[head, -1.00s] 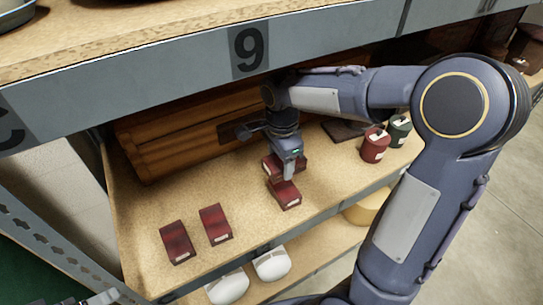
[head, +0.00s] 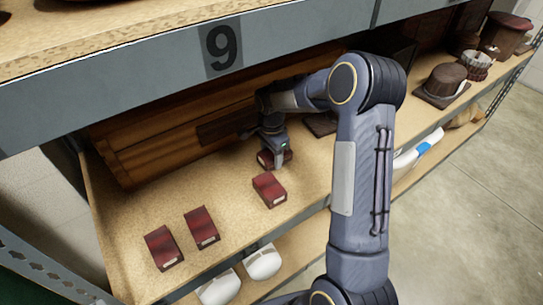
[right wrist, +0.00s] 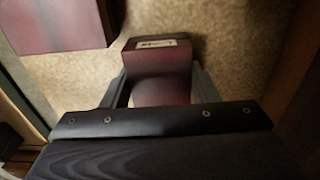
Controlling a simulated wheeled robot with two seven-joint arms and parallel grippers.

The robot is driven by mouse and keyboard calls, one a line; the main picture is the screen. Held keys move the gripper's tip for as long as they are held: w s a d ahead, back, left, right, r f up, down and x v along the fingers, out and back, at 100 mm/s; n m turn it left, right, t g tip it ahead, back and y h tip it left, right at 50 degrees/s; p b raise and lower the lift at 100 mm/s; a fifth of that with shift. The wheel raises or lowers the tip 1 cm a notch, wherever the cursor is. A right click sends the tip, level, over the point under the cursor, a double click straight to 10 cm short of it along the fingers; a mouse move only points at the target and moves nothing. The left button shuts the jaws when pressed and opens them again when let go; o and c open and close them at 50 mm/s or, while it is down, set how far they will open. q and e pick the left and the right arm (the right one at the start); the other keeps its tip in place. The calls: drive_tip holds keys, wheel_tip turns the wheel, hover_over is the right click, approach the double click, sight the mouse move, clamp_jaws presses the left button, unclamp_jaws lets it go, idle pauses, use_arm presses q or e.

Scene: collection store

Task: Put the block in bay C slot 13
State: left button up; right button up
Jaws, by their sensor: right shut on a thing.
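My right gripper (head: 276,163) is low over the wooden shelf, shut on a dark red block (head: 264,159). In the right wrist view the same held block (right wrist: 160,62) sits between the two fingers, with a small pale label on its end. Whether it touches the shelf is unclear. Another red block (head: 269,190) lies just in front of it, apart from it. Two more red blocks, one (head: 201,227) and another (head: 163,247), lie further left. My left gripper is not in view. No slot 13 marking is visible.
A long wooden chest (head: 165,140) stands behind the blocks. The grey beam (head: 300,35) above carries a 9. White rounded objects (head: 262,262) are on the shelf below. A brown hat-like object (head: 445,82) stands far right. Shelf between the block groups is clear.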

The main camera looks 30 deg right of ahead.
drive_tip(key=shift+f, duration=0.3)
drive_tip(key=shift+f, duration=0.1)
drive_tip(key=shift+f, duration=0.15)
drive_tip(key=o, duration=1.1)
drive_tip(key=shift+c, duration=0.2)
